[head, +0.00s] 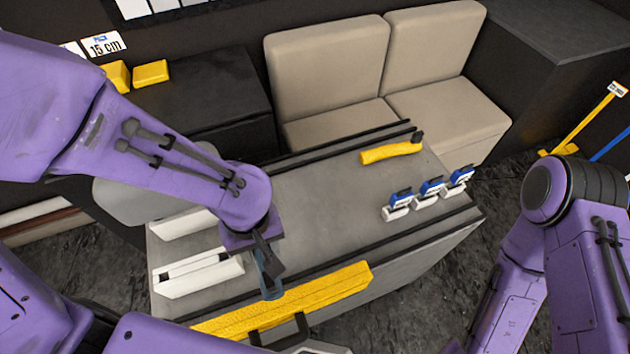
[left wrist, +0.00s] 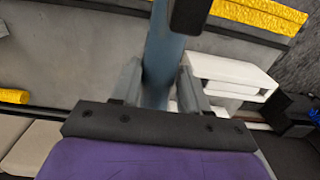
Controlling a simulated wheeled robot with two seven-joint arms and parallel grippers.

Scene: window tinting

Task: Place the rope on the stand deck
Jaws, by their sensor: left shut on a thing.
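My left gripper (head: 268,258) points down over the front left part of a grey stand deck (head: 330,205). It is shut on a blue-grey, rope-like length (head: 269,286), whose lower end is near the long yellow textured bar (head: 330,292) at the front. In the left wrist view the blue-grey length (left wrist: 161,50) runs between the two fingers (left wrist: 160,85) and away from the camera. I cannot tell from its surface whether it is the rope, or whether it touches the deck. My right arm shows at the right; its gripper is out of frame.
Two white blocks (head: 200,272) lie on the deck's left. A yellow roll (head: 390,152) lies at its back. The deck's middle is clear. Beige seats (head: 325,65) stand behind. A black bracket (head: 290,335) is at the front.

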